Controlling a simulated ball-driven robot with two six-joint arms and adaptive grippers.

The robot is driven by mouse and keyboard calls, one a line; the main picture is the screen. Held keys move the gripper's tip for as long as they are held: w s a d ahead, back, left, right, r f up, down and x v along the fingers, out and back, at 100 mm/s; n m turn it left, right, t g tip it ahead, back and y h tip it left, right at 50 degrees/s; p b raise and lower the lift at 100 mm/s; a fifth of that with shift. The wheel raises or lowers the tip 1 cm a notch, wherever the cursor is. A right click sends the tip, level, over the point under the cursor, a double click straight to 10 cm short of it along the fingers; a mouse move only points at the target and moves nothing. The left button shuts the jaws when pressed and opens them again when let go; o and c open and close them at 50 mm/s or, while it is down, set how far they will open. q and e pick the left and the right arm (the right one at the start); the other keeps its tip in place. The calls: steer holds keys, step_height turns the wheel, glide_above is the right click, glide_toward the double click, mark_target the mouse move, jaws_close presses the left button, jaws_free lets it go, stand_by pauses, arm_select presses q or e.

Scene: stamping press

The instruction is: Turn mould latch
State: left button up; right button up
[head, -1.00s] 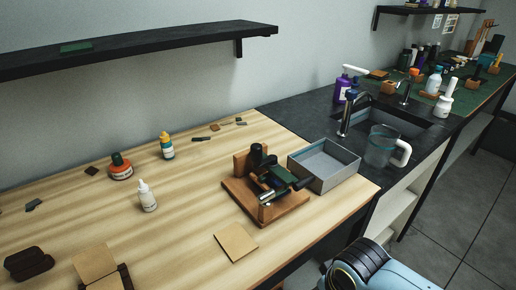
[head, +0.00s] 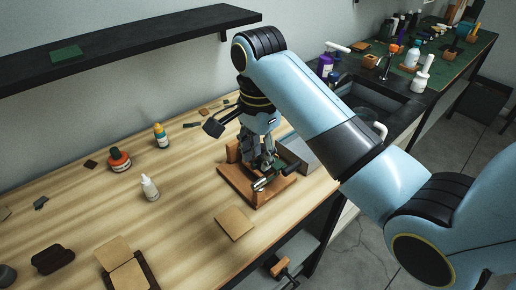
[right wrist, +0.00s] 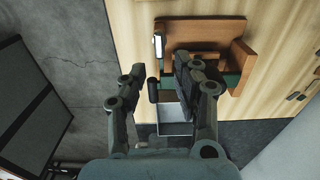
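The stamping press is a small wooden stand with a flat base (head: 232,187), partly hidden under my right gripper in the head view. A silver rod end (head: 261,184) and a dark green part show at its front. In the right wrist view the wooden frame (right wrist: 205,30) is at the top, with a bright rod (right wrist: 158,45) at its left. My right gripper (head: 258,162) is over the press. In the right wrist view its fingers (right wrist: 160,78) are apart, with a black handle-like piece (right wrist: 153,92) between them. I cannot tell which part is the latch. My left gripper is out of view.
A grey open tray (head: 300,153) stands right behind the press, partly hidden. A tan square (head: 234,223) lies in front of it. A white bottle (head: 149,188), an orange-red jar (head: 119,160) and a yellow-capped bottle (head: 161,135) stand to the left. The sink counter is at right.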

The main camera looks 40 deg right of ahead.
mark_target(259, 180)
step_height(259, 180, down, 8)
steer(key=shift+r+b, duration=0.15)
steer(key=shift+b, duration=0.5)
jaws_close()
steer(key=n, duration=0.3)
steer(key=shift+n, duration=0.4)
steer(key=n, duration=1.3)
steer(key=shift+n, duration=0.3)
steer(key=shift+o, duration=1.3)
jaws_free()
